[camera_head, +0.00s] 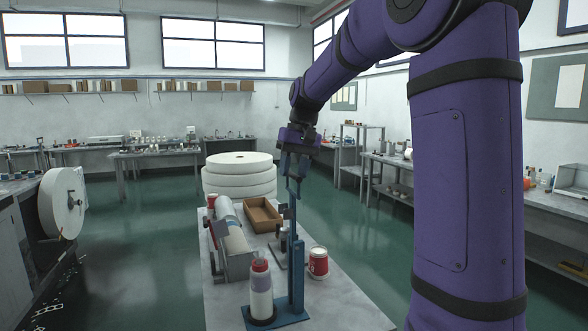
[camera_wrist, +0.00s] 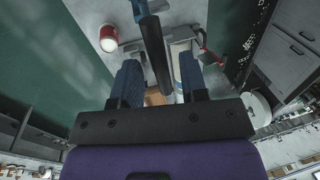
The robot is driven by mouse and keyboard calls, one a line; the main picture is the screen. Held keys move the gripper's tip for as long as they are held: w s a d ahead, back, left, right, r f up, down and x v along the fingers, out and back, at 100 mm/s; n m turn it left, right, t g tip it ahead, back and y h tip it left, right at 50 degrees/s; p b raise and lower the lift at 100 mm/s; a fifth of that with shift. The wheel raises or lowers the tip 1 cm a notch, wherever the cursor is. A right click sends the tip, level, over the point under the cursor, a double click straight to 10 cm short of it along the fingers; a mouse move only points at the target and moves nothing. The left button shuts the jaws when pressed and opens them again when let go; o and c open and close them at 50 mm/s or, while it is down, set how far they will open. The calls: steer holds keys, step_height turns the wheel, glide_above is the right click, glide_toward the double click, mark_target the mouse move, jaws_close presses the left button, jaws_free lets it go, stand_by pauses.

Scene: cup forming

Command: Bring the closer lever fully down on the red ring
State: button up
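The closer appears to be the blue stand (camera_head: 297,275) on the near end of the worktable, with a flat blue base. A white cylinder (camera_head: 261,300) with a pinkish-red upper part stands beside its post; I cannot tell whether that part is the red ring. In the wrist view, a lever with a blue arm and black grip (camera_wrist: 157,58) reaches between my fingers. My gripper (camera_wrist: 158,82) is open, with one blue finger on each side of the grip and gaps visible. In the head view, my gripper (camera_head: 292,178) points down above the stand, overlapping the lever's upper end.
A red-and-white cup (camera_head: 318,264) stands right of the post and also shows in the wrist view (camera_wrist: 108,38). A cardboard tray (camera_head: 262,214) and a long roller device (camera_head: 231,240) lie farther back on the table. Large white rolls (camera_head: 240,175) stand behind it.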

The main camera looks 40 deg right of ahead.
jaws_close()
steer(key=w+a+f+g+h, duration=0.1)
steer(key=w+a+f+h, duration=0.2)
steer(key=a, duration=0.4)
steer(key=w+a+f+g+h, duration=0.1)
steer(key=a+f+h, duration=0.1)
steer(key=a+h, duration=0.35)
steer(key=a+f+g+h, duration=0.1)
steer(key=a+f+h, duration=0.2)
steer(key=f, duration=0.4)
steer(key=w+a+f+g+h, duration=0.1)
steer(key=a+f+h, duration=0.2)
steer(key=f, duration=0.4)
steer(key=shift+w+a+f, duration=0.25)
steer(key=shift+w+a, duration=0.05)
steer(key=shift+a, duration=0.25)
